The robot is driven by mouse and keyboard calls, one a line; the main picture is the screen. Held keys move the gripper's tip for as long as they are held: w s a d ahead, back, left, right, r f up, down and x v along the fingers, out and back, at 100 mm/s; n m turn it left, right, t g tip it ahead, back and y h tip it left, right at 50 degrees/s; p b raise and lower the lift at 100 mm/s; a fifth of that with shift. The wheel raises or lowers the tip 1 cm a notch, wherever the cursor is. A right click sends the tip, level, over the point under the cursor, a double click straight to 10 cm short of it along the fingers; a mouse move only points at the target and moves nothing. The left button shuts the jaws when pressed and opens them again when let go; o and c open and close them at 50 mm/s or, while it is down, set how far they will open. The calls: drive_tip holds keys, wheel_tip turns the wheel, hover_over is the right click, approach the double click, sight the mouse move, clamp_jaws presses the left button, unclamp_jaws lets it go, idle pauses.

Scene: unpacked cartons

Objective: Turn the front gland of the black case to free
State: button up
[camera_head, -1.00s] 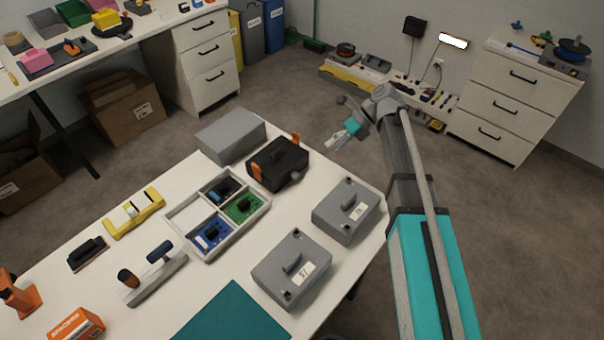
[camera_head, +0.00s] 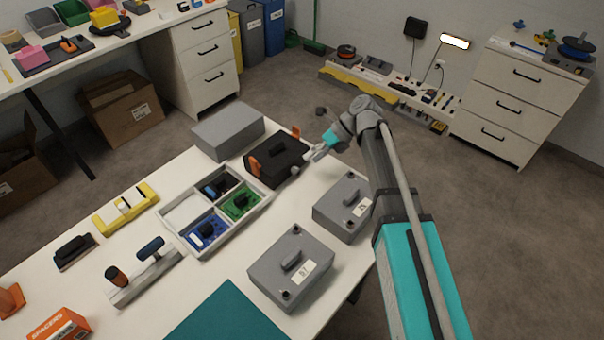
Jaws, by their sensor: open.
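The black case (camera_head: 272,161) stands at the back right of the white table, with orange latches (camera_head: 254,166) at its sides. In the earlier frame a grey gland shows on its right face; now my gripper (camera_head: 311,155) is in front of that spot and the gland cannot be made out. My gripper is open, just right of the case, pointing left toward it. Whether the fingers touch the gland or stand around it is too small to tell.
A grey box (camera_head: 228,128) stands behind the case. A divided tray (camera_head: 170,213) with circuit boards lies left of it. Two grey cases (camera_head: 341,208) (camera_head: 278,274) with handles stand in front, near the right edge. A teal mat (camera_head: 228,316) lies at the front.

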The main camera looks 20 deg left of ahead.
sight(300, 170)
drive_tip(key=shift+b+x, duration=1.5)
drive_tip(key=shift+x, duration=1.25)
clamp_jaws()
drive_tip(key=shift+d, duration=0.3)
drive_tip(key=shift+a+r, duration=0.1)
drive_tip(key=shift+a, duration=0.05)
